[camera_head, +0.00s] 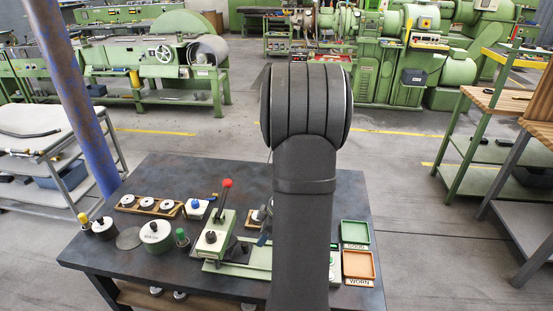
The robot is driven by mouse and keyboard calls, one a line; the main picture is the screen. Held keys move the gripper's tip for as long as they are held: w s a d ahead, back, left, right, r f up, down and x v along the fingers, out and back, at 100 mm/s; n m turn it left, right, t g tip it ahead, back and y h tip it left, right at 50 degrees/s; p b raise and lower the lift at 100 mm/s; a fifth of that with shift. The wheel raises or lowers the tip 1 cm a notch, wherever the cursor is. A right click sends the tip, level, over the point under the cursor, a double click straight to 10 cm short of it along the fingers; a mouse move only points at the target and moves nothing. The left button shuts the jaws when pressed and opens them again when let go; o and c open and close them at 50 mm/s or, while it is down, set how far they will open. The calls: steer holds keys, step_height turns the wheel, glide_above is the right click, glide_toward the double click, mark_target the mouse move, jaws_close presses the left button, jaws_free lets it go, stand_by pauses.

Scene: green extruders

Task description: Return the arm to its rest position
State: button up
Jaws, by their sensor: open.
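My own dark grey arm (303,185) rises through the middle of the view, with its rounded joint at the top in front of the workshop floor. The arm stands in front of the right half of the dark table (200,175). My gripper cannot be made out; the arm hides the area behind it. A small dark bluish piece shows at the arm's left edge, low over the green fixture, and I cannot tell what it is.
A green fixture with a red-knobbed lever (226,186) stands mid-table. Right are a green GOOD tray (355,232) and an orange WORN tray (359,265). A blue post (75,95) stands left.

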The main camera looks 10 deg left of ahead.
mark_target(244, 244)
steer(key=a+f, duration=0.1)
steer(key=a, duration=0.1)
steer(key=a+f, duration=0.1)
steer(key=a, duration=0.1)
steer(key=a+f, duration=0.1)
steer(key=a, duration=0.1)
steer(key=shift+f, duration=0.2)
steer(key=shift+d+f, duration=0.1)
steer(key=shift+f, duration=0.4)
steer(key=shift+r, duration=0.1)
